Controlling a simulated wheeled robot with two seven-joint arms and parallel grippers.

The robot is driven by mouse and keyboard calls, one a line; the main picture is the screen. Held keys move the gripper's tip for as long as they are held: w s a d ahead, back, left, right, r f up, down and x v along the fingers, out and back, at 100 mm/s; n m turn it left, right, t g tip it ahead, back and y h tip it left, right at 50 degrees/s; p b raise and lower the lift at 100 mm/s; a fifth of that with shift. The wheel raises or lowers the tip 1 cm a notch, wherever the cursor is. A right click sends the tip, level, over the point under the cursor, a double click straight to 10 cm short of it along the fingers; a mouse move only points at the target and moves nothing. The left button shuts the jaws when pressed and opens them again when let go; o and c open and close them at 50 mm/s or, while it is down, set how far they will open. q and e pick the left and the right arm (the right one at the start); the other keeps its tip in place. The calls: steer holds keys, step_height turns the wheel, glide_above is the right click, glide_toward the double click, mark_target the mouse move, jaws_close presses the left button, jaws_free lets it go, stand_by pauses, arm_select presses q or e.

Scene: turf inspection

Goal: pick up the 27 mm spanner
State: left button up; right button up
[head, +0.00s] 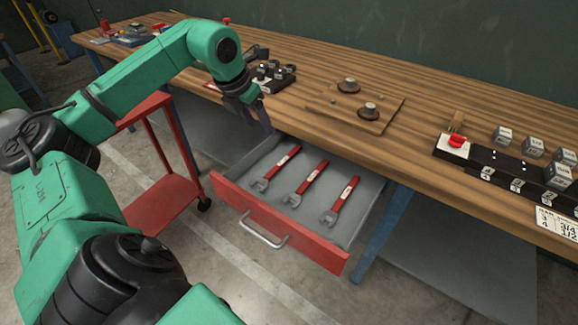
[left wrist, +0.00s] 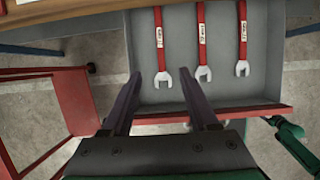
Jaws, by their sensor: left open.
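Three red-handled spanners with grey open jaws lie side by side in an open drawer (head: 230,184): a left one (head: 277,168), a middle one (head: 307,182) and a right one (head: 341,202). Each handle has a white label too small to read, so I cannot tell which is 27 mm. My left gripper (head: 259,120) is open and empty above the drawer's back left. In the left wrist view its fingertips (left wrist: 161,84) frame the jaw of the left spanner (left wrist: 160,42), apparently without touching it. The right gripper is out of view.
The drawer's red front has a metal handle (head: 264,229). The wooden bench (head: 430,90) overhangs the drawer's back. A red cart (head: 165,205) stands left of it. A wooden board with two knobs (head: 360,112) and dark blocks (head: 510,175) are on the bench.

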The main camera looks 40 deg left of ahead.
arm_select(q)
step_height(320, 180, down, 5)
steer(key=b, duration=0.4)
glide_toward(276, 168)
steer(key=p+x, duration=0.1)
steer(key=x, duration=0.7)
steer(key=shift+a+f, duration=0.1)
jaws_close()
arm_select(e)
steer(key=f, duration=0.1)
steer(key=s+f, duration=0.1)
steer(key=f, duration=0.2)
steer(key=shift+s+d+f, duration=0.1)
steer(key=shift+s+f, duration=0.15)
